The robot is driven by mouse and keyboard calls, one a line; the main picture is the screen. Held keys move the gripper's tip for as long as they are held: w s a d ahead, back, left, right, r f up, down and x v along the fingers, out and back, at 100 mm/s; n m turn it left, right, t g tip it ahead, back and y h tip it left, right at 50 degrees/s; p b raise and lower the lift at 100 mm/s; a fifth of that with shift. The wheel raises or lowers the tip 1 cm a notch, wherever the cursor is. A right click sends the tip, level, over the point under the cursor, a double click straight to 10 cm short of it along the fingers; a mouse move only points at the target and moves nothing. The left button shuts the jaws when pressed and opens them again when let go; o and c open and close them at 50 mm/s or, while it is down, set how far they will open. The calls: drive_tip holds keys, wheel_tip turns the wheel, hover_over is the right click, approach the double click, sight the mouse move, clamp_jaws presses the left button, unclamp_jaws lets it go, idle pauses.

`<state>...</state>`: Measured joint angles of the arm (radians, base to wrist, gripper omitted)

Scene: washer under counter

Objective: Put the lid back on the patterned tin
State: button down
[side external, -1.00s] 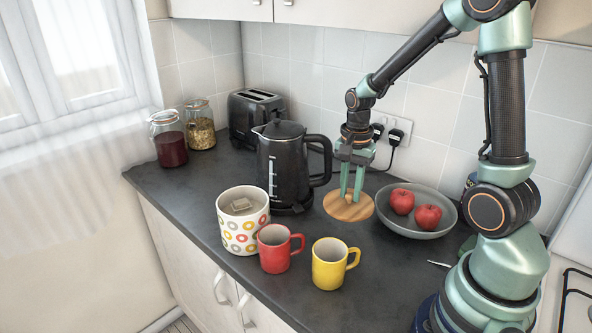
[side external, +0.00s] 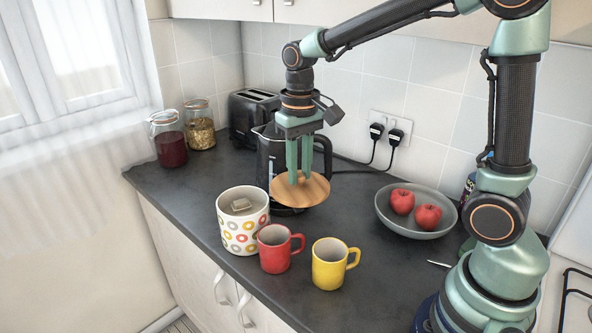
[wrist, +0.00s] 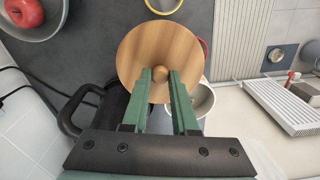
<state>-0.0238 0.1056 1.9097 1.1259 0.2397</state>
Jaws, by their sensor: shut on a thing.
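The patterned tin (side external: 240,234) is white with coloured rings and stands open on the counter, with something pale inside. The round wooden lid (side external: 312,193) hangs level in the air, in front of the black kettle and to the right of the tin. My gripper (side external: 299,180) is shut on the lid's small knob. In the wrist view the lid (wrist: 150,48) is below my gripper (wrist: 161,74), which has a finger on each side of the knob. The tin's pale rim (wrist: 204,100) shows there, partly hidden by the lid and a finger.
A red mug (side external: 272,250) stands close to the tin's right, with a yellow mug (side external: 328,266) beside it. The black kettle (side external: 268,165) stands behind the lid. A grey bowl of apples (side external: 417,229) is to the right. A toaster (side external: 250,115) and two jars (side external: 168,142) stand at the back left.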

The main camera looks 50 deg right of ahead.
drive_tip(key=w+a+r+m, duration=0.1)
drive_tip(key=w+a+m, duration=0.4)
drive_tip(key=w+m, duration=0.5)
drive_tip(key=shift+n, duration=0.9)
drive_tip(key=shift+w+a+f, duration=0.1)
drive_tip(key=shift+w+f, duration=0.3)
drive_tip(key=shift+f, duration=0.6)
drive_tip(key=shift+w+f, duration=0.35)
drive_tip(key=shift+f, duration=0.6)
drive_tip(key=shift+w+a+f, duration=0.1)
drive_tip(key=shift+w+f, duration=0.3)
drive_tip(key=shift+f, duration=0.6)
drive_tip(key=shift+f, duration=0.15)
drive_tip(key=c, duration=0.6)
unclamp_jaws()
drive_tip(key=o, duration=0.5)
